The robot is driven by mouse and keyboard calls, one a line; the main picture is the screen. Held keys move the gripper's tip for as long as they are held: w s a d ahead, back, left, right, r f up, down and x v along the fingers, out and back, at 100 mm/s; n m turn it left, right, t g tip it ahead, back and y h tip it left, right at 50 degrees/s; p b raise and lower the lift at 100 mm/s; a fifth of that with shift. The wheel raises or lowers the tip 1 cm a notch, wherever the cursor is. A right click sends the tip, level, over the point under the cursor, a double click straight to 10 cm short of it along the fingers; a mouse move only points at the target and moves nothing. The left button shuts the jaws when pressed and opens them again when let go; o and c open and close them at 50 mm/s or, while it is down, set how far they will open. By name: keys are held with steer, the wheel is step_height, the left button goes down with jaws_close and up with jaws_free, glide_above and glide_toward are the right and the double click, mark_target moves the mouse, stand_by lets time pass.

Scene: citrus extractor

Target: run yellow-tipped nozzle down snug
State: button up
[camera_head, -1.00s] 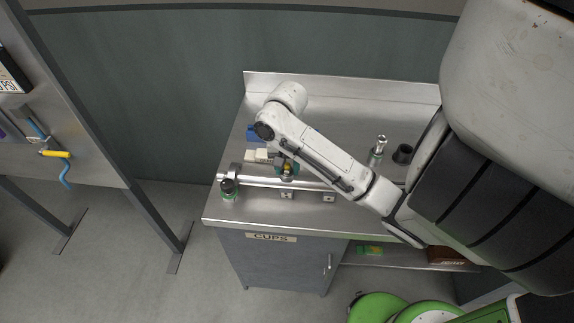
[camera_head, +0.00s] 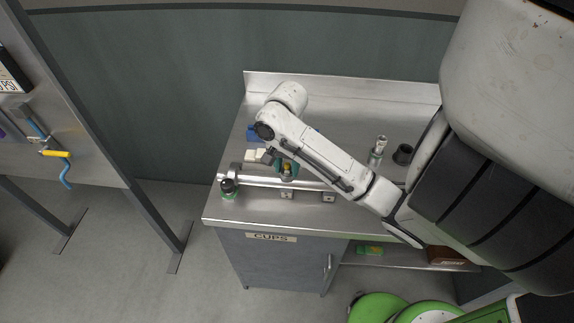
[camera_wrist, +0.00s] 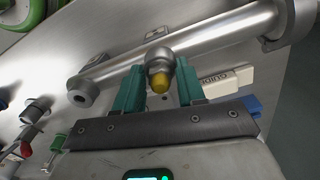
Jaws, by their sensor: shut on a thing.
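The yellow-tipped nozzle (camera_wrist: 159,82) is a small metal piece with a yellow end, in the middle of the wrist view, in front of a horizontal metal pipe (camera_wrist: 120,66). In the head view the nozzle (camera_head: 287,169) shows as a small yellow spot at the pipe. My gripper (camera_wrist: 160,86) has teal fingers, one on each side of the nozzle, and is shut on it. In the head view my gripper (camera_head: 286,170) is partly hidden under my arm. The nozzle's seat in the pipe is hidden, so I cannot tell how snug it is.
White blocks (camera_head: 256,155) and a blue block (camera_head: 253,132) lie behind the pipe. A green-based dark fitting (camera_head: 229,188) stands at the pipe's left end. A metal cylinder (camera_head: 377,150) and a black cup (camera_head: 403,153) stand to the right. The bench's (camera_head: 320,216) front strip is mostly clear.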

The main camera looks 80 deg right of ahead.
steer(key=shift+m, duration=0.9)
steer(key=shift+m, duration=0.9)
steer(key=shift+m, duration=0.8)
steer(key=o, duration=1.1)
